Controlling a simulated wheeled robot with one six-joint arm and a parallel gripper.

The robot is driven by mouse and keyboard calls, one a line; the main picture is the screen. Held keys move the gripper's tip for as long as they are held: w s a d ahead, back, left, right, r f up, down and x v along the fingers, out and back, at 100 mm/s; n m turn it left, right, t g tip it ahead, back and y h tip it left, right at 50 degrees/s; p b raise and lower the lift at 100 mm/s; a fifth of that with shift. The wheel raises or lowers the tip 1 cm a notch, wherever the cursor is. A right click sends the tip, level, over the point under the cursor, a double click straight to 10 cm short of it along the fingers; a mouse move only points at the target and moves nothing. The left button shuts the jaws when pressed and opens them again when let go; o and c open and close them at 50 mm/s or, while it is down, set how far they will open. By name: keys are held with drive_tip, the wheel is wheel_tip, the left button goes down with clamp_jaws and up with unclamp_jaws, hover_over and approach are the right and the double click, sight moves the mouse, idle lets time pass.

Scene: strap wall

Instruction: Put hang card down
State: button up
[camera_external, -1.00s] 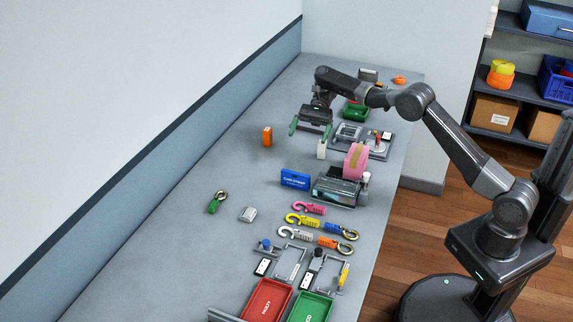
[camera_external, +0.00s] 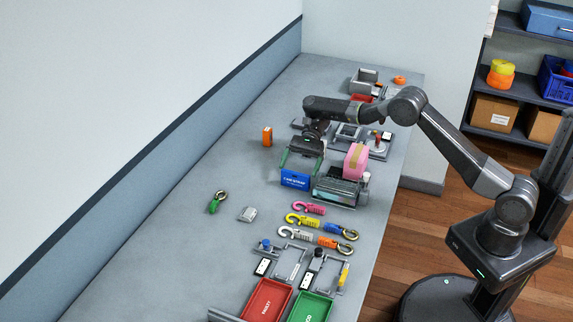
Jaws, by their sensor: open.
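A blue card with white lettering (camera_external: 296,181) stands upright on the grey workbench (camera_external: 190,245); it is likely the hang card. My gripper (camera_external: 300,168) is over the card with its jaws apart. One green-edged finger is by the card's left end and the other by its right end. I cannot tell whether either finger touches the card.
Several hooks (camera_external: 303,220) and the red tray (camera_external: 267,301) lie nearer the camera. The left of the bench is mostly clear.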

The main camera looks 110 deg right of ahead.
sight(297, 173)
drive_tip(key=x, duration=0.4)
drive_tip(key=shift+w+a+f+p, duration=0.15)
drive_tip(key=shift+w+a+p, duration=0.05)
drive_tip(key=shift+p, duration=0.1)
drive_tip(key=c, duration=0.7)
